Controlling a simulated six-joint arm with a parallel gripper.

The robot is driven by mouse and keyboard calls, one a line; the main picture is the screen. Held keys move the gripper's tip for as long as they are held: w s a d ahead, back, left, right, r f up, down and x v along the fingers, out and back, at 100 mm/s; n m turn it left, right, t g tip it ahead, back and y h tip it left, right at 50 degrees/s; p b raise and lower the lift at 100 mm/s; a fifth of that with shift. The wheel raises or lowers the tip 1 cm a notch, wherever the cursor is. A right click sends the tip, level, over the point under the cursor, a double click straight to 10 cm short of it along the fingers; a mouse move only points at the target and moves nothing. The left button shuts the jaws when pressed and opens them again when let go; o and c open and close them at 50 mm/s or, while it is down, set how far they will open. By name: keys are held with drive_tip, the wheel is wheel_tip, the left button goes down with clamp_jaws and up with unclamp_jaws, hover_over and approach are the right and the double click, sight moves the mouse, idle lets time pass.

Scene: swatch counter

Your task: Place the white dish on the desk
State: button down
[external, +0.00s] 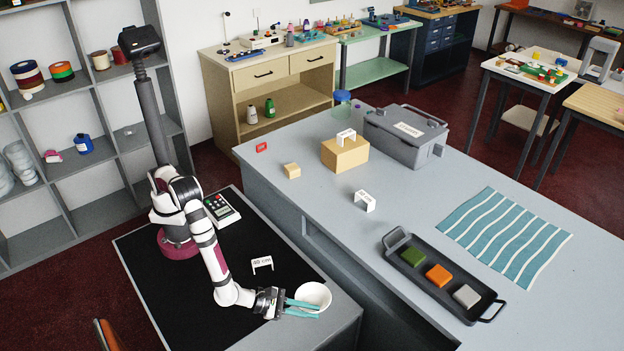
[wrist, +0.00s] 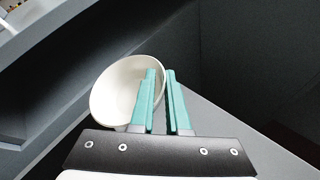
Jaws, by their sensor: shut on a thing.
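The white dish (external: 314,292) is a round bowl near the front right corner of the low black-topped stand (external: 190,300). My gripper (external: 318,310) is shut on its rim. In the wrist view the dish (wrist: 112,88) lies to the left of my gripper (wrist: 160,74), with one teal finger inside the bowl and the other outside. I cannot tell how high the dish is above the stand. The long grey desk (external: 350,240) lies to the right, across from the stand.
On the desk are a dark tray (external: 420,285) with coloured blocks, a striped teal cloth (external: 505,235), a grey toolbox (external: 405,135), a cardboard-coloured box (external: 345,155) and small signs. A sign (external: 262,263) and a keypad device (external: 221,210) sit on the stand. The desk's near left part is clear.

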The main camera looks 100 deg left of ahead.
sight(321, 323)
drive_tip(key=w+a+f, duration=0.1)
drive_tip(key=w+f, duration=0.1)
drive_tip(key=w, duration=0.1)
drive_tip(key=shift+a, duration=0.4)
wheel_tip(321, 323, down, 4)
drive_tip(key=shift+w+f, duration=0.1)
drive_tip(key=c, duration=0.9)
unclamp_jaws()
